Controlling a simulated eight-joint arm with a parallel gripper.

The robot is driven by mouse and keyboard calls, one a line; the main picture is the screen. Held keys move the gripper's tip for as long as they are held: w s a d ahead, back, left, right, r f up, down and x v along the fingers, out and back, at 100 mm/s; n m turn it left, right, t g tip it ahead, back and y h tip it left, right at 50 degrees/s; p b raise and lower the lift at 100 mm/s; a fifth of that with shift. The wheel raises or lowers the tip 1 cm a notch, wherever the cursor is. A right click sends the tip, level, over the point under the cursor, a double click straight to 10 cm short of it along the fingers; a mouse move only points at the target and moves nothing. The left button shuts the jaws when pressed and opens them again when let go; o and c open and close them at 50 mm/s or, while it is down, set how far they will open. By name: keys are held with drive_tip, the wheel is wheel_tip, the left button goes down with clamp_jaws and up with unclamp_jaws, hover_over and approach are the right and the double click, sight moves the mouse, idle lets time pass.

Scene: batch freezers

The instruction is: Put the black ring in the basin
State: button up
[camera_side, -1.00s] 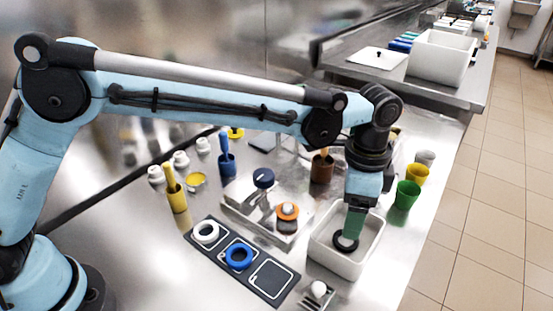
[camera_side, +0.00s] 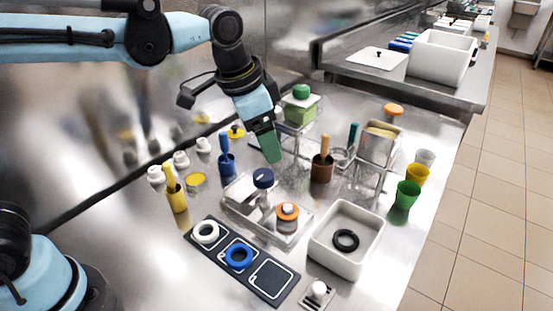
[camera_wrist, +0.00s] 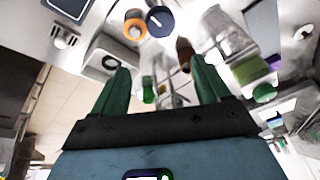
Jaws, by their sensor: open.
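The black ring (camera_side: 345,240) lies flat on the floor of the white basin (camera_side: 325,258), at the right front of the counter. In the wrist view the basin (camera_wrist: 97,62) shows at the upper left, with the ring (camera_wrist: 111,62) inside it. My gripper (camera_side: 272,158) is up and away from the basin, above the back middle of the counter, and holds nothing. In the wrist view its two green fingers (camera_wrist: 160,75) stand wide apart with nothing between them.
A dark mat (camera_side: 270,279) holds a white ring (camera_side: 206,231) and a blue ring (camera_side: 239,256). A metal tray (camera_side: 236,207) with a blue-topped and an orange-topped item stands left of the basin. Green (camera_side: 405,196) and yellow (camera_side: 417,175) cups stand behind it to the right.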

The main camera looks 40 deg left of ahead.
drive_tip(key=s+a+f+n+t+y, duration=0.1)
drive_tip(key=s+a+f+n+t, duration=0.2)
drive_tip(key=s+a+n, duration=0.3)
drive_tip(key=s+a+f, duration=0.1)
drive_tip(key=s+a, duration=0.2)
drive_tip(key=a, duration=0.3)
drive_tip(key=shift+s+f+n+t, duration=0.2)
drive_tip(key=shift+f+n+t, duration=0.2)
drive_tip(key=shift+r, duration=0.1)
drive_tip(key=w+d+r+m+g, duration=0.45)
drive_tip(key=w+d+m, duration=0.35)
drive_tip(key=d, duration=0.4)
drive_tip(key=w+d+f+m+g, duration=0.1)
drive_tip(key=w+d+f+m, duration=0.1)
drive_tip(key=d, duration=0.6)
drive_tip(key=w+d+f+m+g, duration=0.1)
drive_tip(key=w+d+f+m, duration=0.1)
drive_tip(key=d, duration=0.5)
drive_tip(key=shift+w+d+f+m, duration=0.4)
drive_tip(key=shift+m, duration=0.1)
drive_tip(key=shift+a+r, duration=0.1)
drive_tip(key=shift+a, duration=0.05)
